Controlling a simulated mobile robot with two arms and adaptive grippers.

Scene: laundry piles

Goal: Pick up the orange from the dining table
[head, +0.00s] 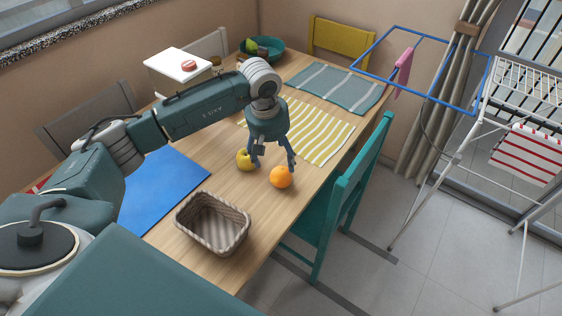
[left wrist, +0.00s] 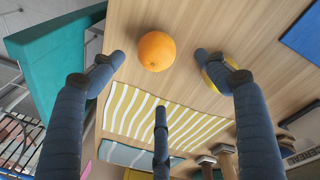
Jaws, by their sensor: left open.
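The orange (head: 281,177) sits on the wooden dining table (head: 258,203), near its right edge. My left gripper (head: 273,164) is open above the table, just behind the orange in the head view. In the left wrist view the orange (left wrist: 156,51) lies ahead of the open fingers, between the two outer fingertips, and nothing is held. A yellow apple (head: 246,159) sits close to the left finger; in the left wrist view it is partly hidden behind a finger (left wrist: 217,73). My right gripper does not show.
A wicker basket (head: 213,224) stands in front of the orange. A striped yellow mat (head: 318,132), a blue mat (head: 160,190) and a grey-green mat (head: 335,88) lie on the table. A teal chair (head: 343,190) stands against the right side. A teal bowl (head: 264,55) is at the far end.

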